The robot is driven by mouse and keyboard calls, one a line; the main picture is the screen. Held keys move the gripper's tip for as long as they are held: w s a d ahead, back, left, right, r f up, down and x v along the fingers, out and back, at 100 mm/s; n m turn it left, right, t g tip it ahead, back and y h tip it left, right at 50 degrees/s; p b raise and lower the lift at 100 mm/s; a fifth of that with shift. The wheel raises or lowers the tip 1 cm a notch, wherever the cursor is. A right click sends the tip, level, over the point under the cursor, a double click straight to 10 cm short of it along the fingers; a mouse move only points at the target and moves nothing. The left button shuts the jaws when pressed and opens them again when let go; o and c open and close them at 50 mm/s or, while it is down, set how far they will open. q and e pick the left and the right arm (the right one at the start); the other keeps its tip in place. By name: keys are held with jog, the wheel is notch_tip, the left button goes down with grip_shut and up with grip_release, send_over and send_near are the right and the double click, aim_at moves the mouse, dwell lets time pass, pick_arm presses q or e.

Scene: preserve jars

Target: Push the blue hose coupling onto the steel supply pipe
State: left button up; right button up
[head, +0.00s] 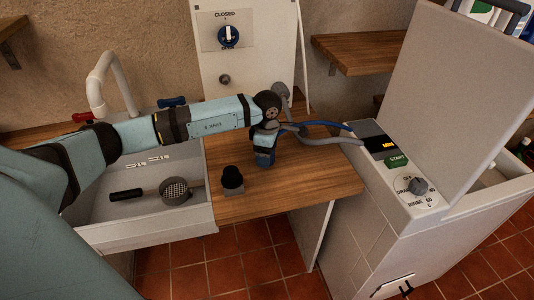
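My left arm comes in from the left, and its wrist bends down over the wooden counter. The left gripper (265,157) is at the end of the wrist, small and dark blue; its fingers cannot be made out, nor whether it holds anything. A blue hose (330,125) runs from the white machine to behind the wrist. The blue coupling at its end cannot be told apart there. A short round metal stub (225,80), possibly the steel supply pipe, sticks out of the white panel below the valve knob, up and left of the gripper. My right gripper is not in view.
A grey hose (325,139) runs beside the blue one. A black knob-like object (232,180) stands on the counter (300,180). A sink (145,225) lies left, the white machine (400,225) right. The front counter is mostly clear.

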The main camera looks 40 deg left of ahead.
pick_arm(q)
jog(key=shift+f, duration=0.7)
jog(key=shift+c, duration=0.4)
jog(key=c, duration=0.9)
jog(key=shift+r, duration=0.1)
notch_tip(320, 180, up, 20)
jog(key=shift+f+b, duration=0.1)
jog(key=shift+b, duration=0.3)
